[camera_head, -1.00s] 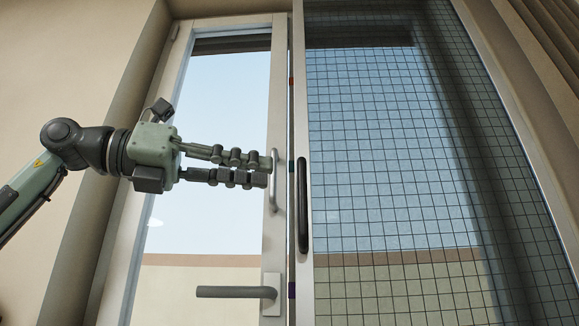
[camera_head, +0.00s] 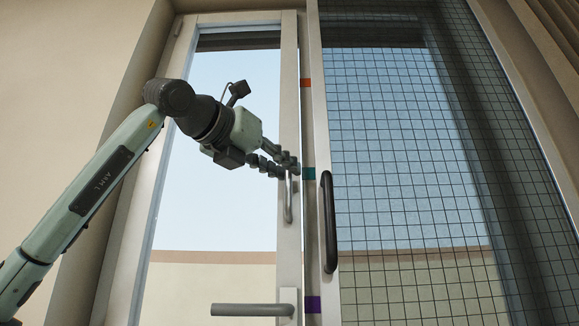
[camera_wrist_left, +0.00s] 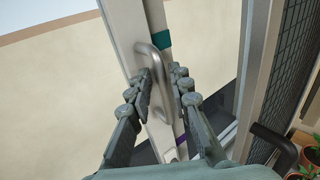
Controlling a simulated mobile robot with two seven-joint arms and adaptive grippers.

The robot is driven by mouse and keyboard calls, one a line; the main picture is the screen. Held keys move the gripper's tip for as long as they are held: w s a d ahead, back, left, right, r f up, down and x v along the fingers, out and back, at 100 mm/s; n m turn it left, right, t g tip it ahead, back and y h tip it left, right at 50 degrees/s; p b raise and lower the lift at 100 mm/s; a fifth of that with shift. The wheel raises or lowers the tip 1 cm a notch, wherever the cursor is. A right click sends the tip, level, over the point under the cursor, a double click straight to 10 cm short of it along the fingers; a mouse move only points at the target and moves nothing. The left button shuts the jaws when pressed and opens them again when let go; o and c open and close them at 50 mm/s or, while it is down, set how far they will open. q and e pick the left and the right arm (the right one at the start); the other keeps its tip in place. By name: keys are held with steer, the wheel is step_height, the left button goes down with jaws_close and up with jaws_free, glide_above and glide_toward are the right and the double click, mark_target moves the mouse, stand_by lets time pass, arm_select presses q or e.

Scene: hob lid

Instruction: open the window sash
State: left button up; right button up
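The window sash, a white frame (camera_head: 289,90) around clear glass, stands on the left. It carries a silver bar handle (camera_head: 288,205), also in the left wrist view (camera_wrist_left: 158,62). Its edge shows teal, orange and purple bands, and in the wrist view it looks ajar, with a gap on its right. My left gripper (camera_head: 285,168) is at the handle's upper part. In the wrist view the gripper's fingers (camera_wrist_left: 162,84) lie on both sides of the handle bar, close in on it. Any slight clearance is hard to see. My right gripper is not in view.
A grey lever (camera_head: 250,309) sticks out left, low on the sash. The mesh-covered panel (camera_head: 400,150) with a black handle (camera_head: 329,222) stands to the right. Potted plants (camera_wrist_left: 310,160) show at the wrist view's lower right corner.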

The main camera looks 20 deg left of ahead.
arm_select(q)
steer(key=shift+x, duration=1.05)
steer(key=shift+c, duration=0.4)
jaws_close()
